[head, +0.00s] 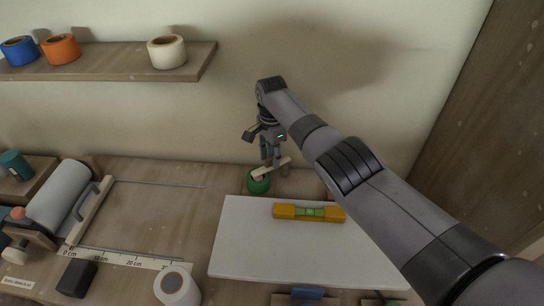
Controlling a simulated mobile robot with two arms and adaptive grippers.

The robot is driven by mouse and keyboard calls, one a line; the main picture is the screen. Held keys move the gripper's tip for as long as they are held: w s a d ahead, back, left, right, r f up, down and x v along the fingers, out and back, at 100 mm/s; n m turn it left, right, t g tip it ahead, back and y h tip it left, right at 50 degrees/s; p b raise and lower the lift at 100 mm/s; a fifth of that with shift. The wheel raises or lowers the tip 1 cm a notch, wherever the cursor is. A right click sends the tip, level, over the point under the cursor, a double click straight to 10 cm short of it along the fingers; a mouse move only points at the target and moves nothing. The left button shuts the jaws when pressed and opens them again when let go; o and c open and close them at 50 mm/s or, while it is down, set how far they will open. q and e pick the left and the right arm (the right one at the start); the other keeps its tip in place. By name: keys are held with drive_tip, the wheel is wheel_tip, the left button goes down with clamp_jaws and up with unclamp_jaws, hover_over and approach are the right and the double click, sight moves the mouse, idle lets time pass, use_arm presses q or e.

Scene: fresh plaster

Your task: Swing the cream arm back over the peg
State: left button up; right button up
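The cream arm (271,169) is a short pale bar lying slantwise, its left end over a round green base (258,186) behind the white board. My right gripper (268,160) comes in from the right and points down right at the bar, its fingers partly behind or against it. I cannot tell if they grip it. A small brownish upright stub (285,171) shows by the bar's right end; it may be the peg, but this is unclear. My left gripper is not in view.
A white board (240,245) lies in front, with a yellow spirit level (290,212) on it. A white tape roll (177,287), a ruler strip (120,257) and a grey roller (60,195) are at the left. A shelf (115,60) holds tape rolls. The wall stands close behind.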

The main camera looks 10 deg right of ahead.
wheel_tip(320, 180, up, 12)
drive_tip(key=shift+f, duration=0.2)
idle(0.4)
